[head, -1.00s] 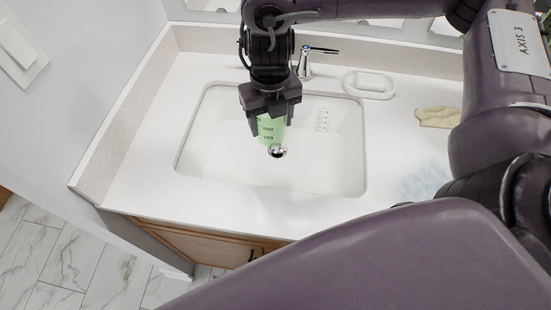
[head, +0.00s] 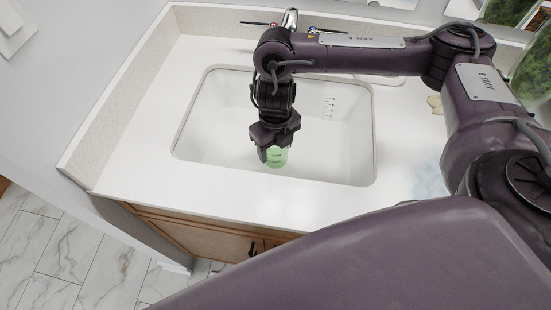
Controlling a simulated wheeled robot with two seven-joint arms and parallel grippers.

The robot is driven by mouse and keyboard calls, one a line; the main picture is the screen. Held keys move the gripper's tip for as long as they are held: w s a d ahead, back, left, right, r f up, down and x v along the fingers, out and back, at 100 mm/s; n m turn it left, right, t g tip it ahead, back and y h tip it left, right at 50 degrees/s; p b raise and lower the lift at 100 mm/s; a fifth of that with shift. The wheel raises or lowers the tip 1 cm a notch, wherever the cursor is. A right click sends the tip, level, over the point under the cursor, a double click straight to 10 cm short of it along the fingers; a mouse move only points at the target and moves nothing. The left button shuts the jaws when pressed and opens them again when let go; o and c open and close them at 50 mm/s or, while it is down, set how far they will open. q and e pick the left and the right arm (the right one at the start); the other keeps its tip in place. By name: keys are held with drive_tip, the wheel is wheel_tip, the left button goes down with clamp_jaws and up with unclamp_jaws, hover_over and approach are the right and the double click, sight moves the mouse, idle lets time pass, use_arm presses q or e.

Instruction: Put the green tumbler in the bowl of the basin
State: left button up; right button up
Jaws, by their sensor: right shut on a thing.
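The green tumbler (head: 277,159) is translucent, and its lower part shows beneath my right gripper (head: 274,153). The right gripper points down and is shut on the tumbler, hiding its upper part. The tumbler shows within the outline of the bowl of the white basin (head: 215,125), near its front side. I cannot tell whether the tumbler touches the bowl's floor. My left gripper is not in view.
The faucet (head: 290,19) stands behind the basin, partly hidden by my right arm. A beige cloth (head: 435,104) and a pale blue cloth (head: 430,181) lie on the counter to the right. The white counter (head: 135,130) left of the basin is clear.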

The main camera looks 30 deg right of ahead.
sight(275, 156)
drive_tip(key=shift+f+b, duration=0.7)
drive_tip(key=shift+f, duration=1.6)
drive_tip(key=shift+f, duration=0.1)
drive_tip(key=o, duration=1)
drive_tip(key=shift+c, duration=0.2)
drive_tip(key=shift+r, duration=0.2)
wheel_tip(275, 156, up, 12)
drive_tip(key=p, duration=0.3)
drive_tip(key=shift+p, duration=0.4)
drive_tip(key=shift+f, duration=0.1)
